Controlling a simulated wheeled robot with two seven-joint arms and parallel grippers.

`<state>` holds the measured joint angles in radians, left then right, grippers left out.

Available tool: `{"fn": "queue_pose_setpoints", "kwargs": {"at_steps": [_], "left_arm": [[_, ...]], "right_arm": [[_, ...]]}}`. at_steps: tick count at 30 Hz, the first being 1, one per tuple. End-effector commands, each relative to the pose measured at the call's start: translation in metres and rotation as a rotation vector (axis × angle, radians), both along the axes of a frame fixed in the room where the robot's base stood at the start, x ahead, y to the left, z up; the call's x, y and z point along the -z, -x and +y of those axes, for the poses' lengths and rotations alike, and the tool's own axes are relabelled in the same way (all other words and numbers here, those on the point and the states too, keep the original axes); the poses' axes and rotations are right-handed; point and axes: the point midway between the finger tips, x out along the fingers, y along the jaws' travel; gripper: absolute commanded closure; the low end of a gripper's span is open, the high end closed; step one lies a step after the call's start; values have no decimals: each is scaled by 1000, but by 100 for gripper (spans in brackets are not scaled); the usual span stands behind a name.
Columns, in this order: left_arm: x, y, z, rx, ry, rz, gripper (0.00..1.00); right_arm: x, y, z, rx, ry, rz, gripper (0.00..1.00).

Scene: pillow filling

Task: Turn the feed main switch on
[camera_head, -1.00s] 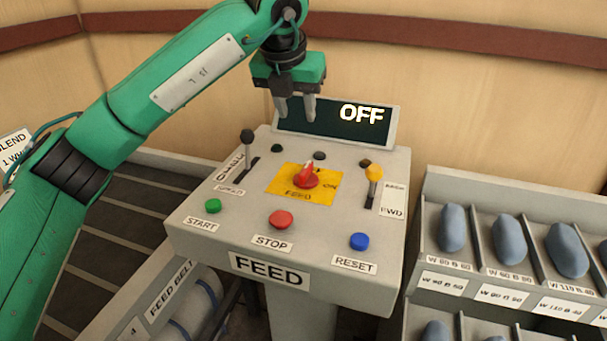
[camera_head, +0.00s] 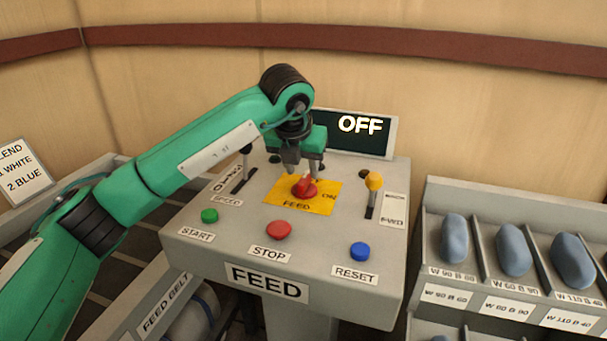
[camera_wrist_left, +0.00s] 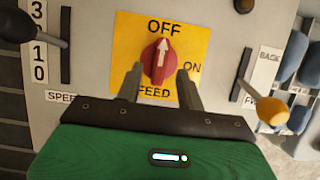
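The red rotary feed main switch (camera_head: 304,187) sits on a yellow plate (camera_head: 322,205) in the middle of the grey console top. In the left wrist view the red knob (camera_wrist_left: 158,64) has a white arrow pointing at OFF, with ON to its right. The display (camera_head: 350,134) behind it reads OFF. My left gripper (camera_head: 304,170) is just above the knob, fingers pointing down. In the left wrist view its fingers (camera_wrist_left: 160,82) are apart, one on each side of the knob's near part; I cannot tell whether they touch it. My right gripper is not in view.
Near the switch are a black-knobbed speed lever (camera_head: 246,152), a yellow-knobbed lever (camera_head: 373,182), and the green start (camera_head: 209,215), red stop (camera_head: 278,230) and blue reset (camera_head: 360,251) buttons. A rack of blue-grey pillows (camera_head: 454,239) stands at the right.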

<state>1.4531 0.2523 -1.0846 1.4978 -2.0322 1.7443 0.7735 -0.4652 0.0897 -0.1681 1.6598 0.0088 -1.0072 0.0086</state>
Motion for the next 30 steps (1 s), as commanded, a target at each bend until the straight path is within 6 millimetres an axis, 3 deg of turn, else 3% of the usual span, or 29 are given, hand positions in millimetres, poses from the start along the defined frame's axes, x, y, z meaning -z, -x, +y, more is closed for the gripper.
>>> {"fn": "queue_pose_setpoints", "kwargs": {"at_steps": [7,18,24,30], "left_arm": [[28,-11,-4,0,1,0,62],[33,-13,-4,0,0,-1,62],[32,-13,-4,0,0,-1,100],[33,-13,-4,4,1,-1,100]], "right_arm": [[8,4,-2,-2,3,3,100],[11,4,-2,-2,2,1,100],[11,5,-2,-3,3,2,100],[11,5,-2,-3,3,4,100]]}}
